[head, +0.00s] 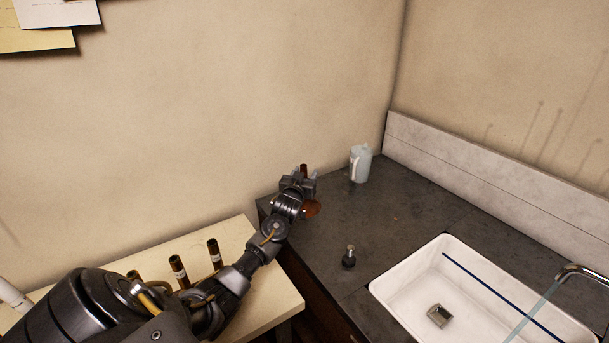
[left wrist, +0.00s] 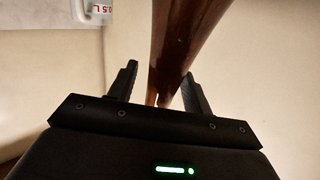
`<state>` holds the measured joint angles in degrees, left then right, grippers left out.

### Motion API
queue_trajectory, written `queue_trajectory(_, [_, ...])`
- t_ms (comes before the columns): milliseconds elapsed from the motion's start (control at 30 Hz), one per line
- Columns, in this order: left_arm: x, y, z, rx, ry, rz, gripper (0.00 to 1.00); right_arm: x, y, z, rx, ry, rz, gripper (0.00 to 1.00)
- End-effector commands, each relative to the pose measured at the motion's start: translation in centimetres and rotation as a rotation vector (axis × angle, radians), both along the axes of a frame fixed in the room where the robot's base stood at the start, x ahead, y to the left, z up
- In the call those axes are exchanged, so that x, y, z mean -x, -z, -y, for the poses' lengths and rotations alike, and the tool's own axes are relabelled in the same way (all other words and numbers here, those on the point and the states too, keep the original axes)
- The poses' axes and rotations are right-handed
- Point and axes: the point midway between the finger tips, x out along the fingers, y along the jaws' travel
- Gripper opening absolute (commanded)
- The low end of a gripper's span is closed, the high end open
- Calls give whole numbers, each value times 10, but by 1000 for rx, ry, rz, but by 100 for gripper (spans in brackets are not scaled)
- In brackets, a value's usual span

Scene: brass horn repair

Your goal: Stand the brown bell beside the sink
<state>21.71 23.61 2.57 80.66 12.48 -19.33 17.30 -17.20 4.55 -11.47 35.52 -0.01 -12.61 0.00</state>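The brown bell (head: 311,210) is at the far left of the dark counter, partly hidden behind my left gripper (head: 298,180). Its rounded lower part shows below the gripper and a thin brown end shows above it. In the left wrist view a brown shaft (left wrist: 185,40) runs down between the two fingers of the left gripper (left wrist: 160,85). The fingers are apart, with a gap on the left side of the shaft. The white sink (head: 395,292) is set in the counter at lower right. My right gripper is not in view.
A pale jug (head: 360,163) stands at the back of the counter; part of it shows in the wrist view (left wrist: 100,10). A small dark item with a metal top (head: 348,258) stands left of the sink. The counter between is mostly clear.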

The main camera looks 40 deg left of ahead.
Motion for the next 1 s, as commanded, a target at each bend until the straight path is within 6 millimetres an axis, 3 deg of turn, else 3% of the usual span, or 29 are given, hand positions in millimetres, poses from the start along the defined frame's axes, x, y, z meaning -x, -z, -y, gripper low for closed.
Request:
queue_trajectory(233, [0,-4,0,0,0,1,50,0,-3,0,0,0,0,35])
queue_trajectory(367, [12,-1,6,0,1,0,50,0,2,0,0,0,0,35])
queue_trajectory(800, [89,-1,40,0,1,1,50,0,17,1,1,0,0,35])
queue_trajectory(1000, [107,-2,48,1,-1,0,50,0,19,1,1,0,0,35])
